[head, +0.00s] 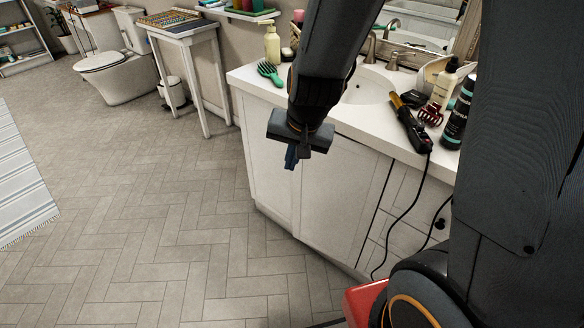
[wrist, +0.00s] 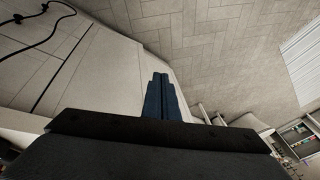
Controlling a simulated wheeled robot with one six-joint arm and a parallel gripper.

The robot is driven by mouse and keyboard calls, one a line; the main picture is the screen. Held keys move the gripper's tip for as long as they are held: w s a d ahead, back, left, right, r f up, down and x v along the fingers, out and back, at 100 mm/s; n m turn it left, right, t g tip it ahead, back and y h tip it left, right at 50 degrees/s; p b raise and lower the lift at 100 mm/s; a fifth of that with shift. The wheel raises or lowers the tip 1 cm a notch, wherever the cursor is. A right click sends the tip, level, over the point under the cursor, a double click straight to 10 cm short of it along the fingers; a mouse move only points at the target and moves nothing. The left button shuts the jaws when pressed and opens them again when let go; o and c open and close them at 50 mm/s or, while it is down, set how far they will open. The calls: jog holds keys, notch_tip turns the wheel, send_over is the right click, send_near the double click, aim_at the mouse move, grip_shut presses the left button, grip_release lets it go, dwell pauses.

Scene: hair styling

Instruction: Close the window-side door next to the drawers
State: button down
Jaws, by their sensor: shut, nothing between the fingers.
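The white vanity has a door (head: 340,190) directly left of the drawers (head: 403,210). A narrow dark gap runs along the door's edge beside the drawers. The door looks nearly flush with the front; I cannot tell if it is fully shut. Another white door panel (head: 268,150) lies to its left. My gripper (head: 291,160) is in front of the vanity near the line between these panels, below the counter edge. Its blue fingers are together and empty. In the wrist view the fingers (wrist: 160,95) point down past the white door (wrist: 105,75); contact is unclear.
The countertop (head: 245,75) holds a green brush (head: 269,73), a curling iron (head: 410,122) and bottles (head: 459,115). A black cord (head: 408,205) hangs over the drawers. A side table (head: 180,30) and toilet (head: 115,75) stand left. The tiled floor (head: 150,200) is clear.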

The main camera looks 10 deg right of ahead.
jog(key=w+a+f+m+t+b, duration=0.35)
jog(key=w+a+f+m, duration=0.2)
jog(key=w+f, duration=0.35)
jog(key=m+t+h+b, duration=0.3)
jog(key=m+h+b, duration=0.75)
jog(key=m, duration=0.65)
send_near(300, 164)
jog(key=shift+h, duration=0.45)
jog(key=x, duration=0.5)
jog(key=shift+w+a+f+p, duration=0.15)
jog(key=shift+a+f+p, duration=0.05)
jog(key=shift+f+p, duration=0.15)
jog(key=shift+w+d, duration=0.3)
jog(key=shift+w, duration=0.05)
